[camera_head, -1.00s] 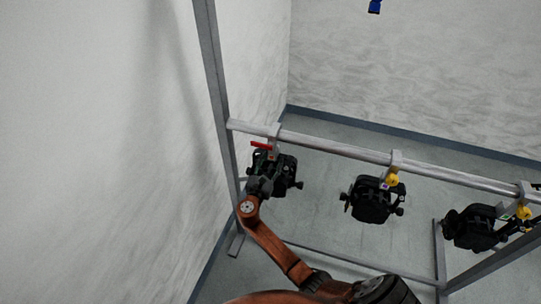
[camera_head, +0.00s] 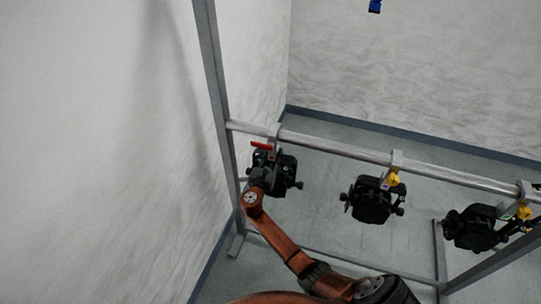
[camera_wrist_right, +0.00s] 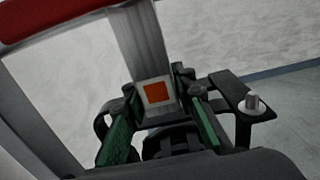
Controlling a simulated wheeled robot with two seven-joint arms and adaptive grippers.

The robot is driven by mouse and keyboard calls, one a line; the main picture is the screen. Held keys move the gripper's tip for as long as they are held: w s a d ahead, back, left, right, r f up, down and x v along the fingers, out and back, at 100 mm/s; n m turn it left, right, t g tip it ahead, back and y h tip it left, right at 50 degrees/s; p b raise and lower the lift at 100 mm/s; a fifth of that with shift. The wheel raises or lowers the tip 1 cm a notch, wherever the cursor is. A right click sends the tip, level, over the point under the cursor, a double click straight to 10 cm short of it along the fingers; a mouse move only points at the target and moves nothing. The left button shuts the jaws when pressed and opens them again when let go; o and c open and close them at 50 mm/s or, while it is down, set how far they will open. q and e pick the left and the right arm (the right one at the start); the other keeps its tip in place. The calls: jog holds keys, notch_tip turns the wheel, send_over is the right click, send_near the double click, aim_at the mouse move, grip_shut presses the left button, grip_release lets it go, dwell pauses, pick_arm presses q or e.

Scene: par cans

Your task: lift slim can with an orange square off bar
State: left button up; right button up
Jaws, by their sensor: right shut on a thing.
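The slim can with the orange square (camera_head: 286,174) is a black lamp hanging at the left end of the metal bar (camera_head: 335,149). Its grey hook clamp, with a red handle (camera_head: 260,144), is still at the bar. The orange square (camera_wrist_right: 155,91) shows on the grey clamp strap in the right wrist view. My right gripper (camera_head: 264,172) is at the can's near left side, shut on it. In the right wrist view its green-padded fingers (camera_wrist_right: 156,98) stand on either side of the strap. The exact contact is hidden. My left gripper is out of view.
Two more black cans with yellow knobs hang from the bar, one in the middle (camera_head: 371,203) and one at the right (camera_head: 474,229). A grey upright post (camera_head: 212,75) stands close left of the gripped can, near the white wall. Floor shows below the bar.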

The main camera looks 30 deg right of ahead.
grip_shut()
jog(key=shift+w+r, duration=0.1)
jog(key=shift+r, duration=0.15)
dwell(0.3)
jog(key=shift+r+p, duration=0.3)
jog(key=shift+r, duration=1.05)
jog(key=v, duration=1.8)
jog(key=shift+r+p, duration=0.35)
